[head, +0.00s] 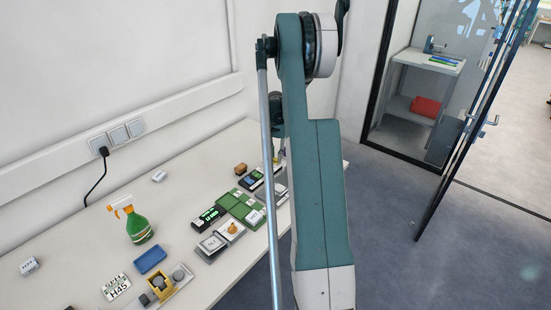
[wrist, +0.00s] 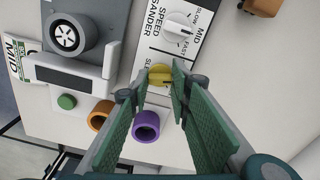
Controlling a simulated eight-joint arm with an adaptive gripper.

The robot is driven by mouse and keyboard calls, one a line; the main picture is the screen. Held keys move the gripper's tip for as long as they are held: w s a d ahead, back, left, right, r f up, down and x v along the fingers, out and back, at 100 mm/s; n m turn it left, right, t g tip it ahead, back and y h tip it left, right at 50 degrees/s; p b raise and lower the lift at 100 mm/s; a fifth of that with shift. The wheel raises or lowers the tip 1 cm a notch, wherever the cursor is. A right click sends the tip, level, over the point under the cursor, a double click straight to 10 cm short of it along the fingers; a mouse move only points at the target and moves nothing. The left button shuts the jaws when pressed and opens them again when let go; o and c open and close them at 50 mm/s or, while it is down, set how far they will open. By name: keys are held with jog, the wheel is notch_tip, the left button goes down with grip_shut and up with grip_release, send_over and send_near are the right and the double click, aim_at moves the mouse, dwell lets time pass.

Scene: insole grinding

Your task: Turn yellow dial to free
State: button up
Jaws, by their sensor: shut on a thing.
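The yellow dial (wrist: 160,75) sits on a white panel (wrist: 150,42) with black lettering that reads "SPEED SANDER", "MID", "SLOW" and "FAST". My gripper (wrist: 162,82) has its two green-padded fingers on either side of the dial, shut on it. The fingers hide part of the dial and the panel's lower lettering, so I cannot read its setting. A white dial (wrist: 179,28) sits further up the same panel. In the head view my arm stands in front, and neither the yellow dial nor the gripper can be made out.
An orange ring (wrist: 101,115) and a purple ring (wrist: 146,126) lie close by. On the bench are a green spray bottle (head: 138,227) and a blue block (head: 150,259).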

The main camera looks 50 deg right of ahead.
jog(key=n, duration=0.4)
jog(key=shift+n+b, duration=0.3)
jog(key=shift+n, duration=0.1)
jog(key=o, duration=0.9)
jog(key=shift+r, duration=0.15)
notch_tip(320, 180, up, 12)
jog(key=shift+f, duration=0.15)
dwell(0.3)
dwell(0.3)
